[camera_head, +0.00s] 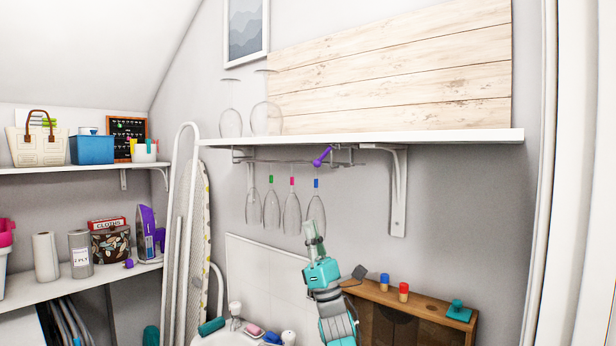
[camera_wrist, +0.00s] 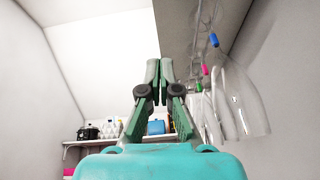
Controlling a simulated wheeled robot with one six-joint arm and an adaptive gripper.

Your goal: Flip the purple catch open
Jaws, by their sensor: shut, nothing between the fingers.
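The purple catch (camera_head: 322,157) is a small lever with a round knob, under the white shelf at the hanging glass rack (camera_head: 285,161). It slants up to the right. My gripper (camera_head: 313,228) is below the rack, in front of the rightmost hanging glass and lower than the catch. In the wrist view the gripper's green fingers (camera_wrist: 160,64) point up with their tips together and nothing between them. The hanging glasses (camera_head: 291,215) carry green, pink and blue markers on their stems; some glasses (camera_wrist: 236,100) show at the right of the wrist view. The catch is not clear in the wrist view.
The white shelf (camera_head: 400,138) above carries upright glasses and a wood plank panel (camera_head: 400,70). A shelf bracket (camera_head: 398,190) stands right of the rack. A wooden cabinet (camera_head: 420,312) with small coloured items is below right. An ironing board (camera_head: 187,230) leans at left.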

